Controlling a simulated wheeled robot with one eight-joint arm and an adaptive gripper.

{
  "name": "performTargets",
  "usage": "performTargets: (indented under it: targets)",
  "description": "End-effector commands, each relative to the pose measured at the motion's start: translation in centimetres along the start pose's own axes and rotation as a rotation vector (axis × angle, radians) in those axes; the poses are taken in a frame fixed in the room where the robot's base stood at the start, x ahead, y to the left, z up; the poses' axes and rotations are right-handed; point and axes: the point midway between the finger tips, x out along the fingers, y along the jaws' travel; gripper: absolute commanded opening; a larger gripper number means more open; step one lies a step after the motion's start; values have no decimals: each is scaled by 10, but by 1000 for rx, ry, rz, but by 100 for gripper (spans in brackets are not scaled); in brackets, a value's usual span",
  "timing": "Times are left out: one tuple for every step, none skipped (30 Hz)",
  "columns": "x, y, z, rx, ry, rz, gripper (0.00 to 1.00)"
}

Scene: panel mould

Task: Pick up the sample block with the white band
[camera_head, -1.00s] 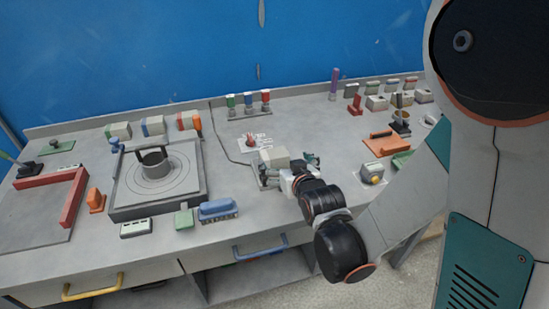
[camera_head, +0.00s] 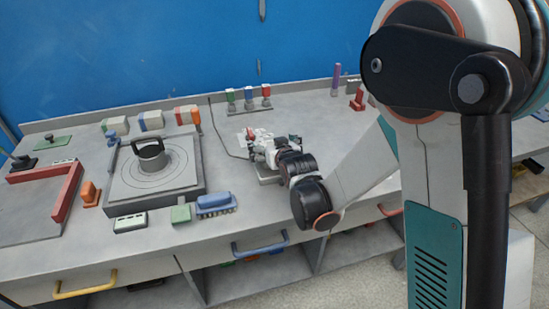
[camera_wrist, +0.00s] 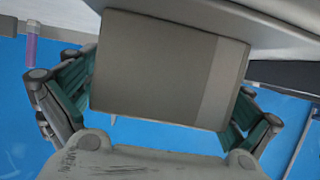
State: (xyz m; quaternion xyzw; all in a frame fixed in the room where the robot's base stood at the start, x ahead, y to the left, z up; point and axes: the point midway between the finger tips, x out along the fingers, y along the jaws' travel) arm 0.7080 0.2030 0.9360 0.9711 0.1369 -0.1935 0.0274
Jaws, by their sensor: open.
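A grey-beige block with a paler band along its right side fills the middle of the wrist view (camera_wrist: 150,70). My gripper (camera_wrist: 168,105) is open, with a dark green-padded finger on each side of the block. I cannot tell whether the fingers touch it. In the head view my gripper (camera_head: 264,148) is low over the middle of the bench, right of the round pot. The block cannot be made out clearly there, as my gripper and wrist cover that spot.
Blocks with green (camera_head: 117,126), blue (camera_head: 151,121) and orange (camera_head: 186,116) bands stand at the back left. A square plate (camera_head: 125,195) with a pot (camera_head: 150,157) and a blue brush (camera_head: 215,203) are left of my gripper. My arm hides much of the bench's right side.

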Motion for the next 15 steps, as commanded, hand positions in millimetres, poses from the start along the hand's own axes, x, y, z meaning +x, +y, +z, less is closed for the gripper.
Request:
performTargets:
  targets:
    - [6,0,1,0,0,0,98]
    - [8,0,1,0,0,0,98]
    - [10,0,0,0,0,0,98]
    - [10,0,0,0,0,0,98]
    - [11,0,0,0,0,0,98]
    - [11,0,0,0,0,0,98]
    - [11,0,0,0,0,0,98]
    - [10,0,-1,0,0,0,98]
    - [10,0,-1,0,0,0,98]
    - [10,0,-1,0,0,0,98]
    - [10,0,-1,0,0,0,96]
    - [10,0,-1,0,0,0,87]
    - [10,0,-1,0,0,0,80]
    - [10,0,-1,0,0,0,73]
    - [10,0,-1,0,0,0,64]
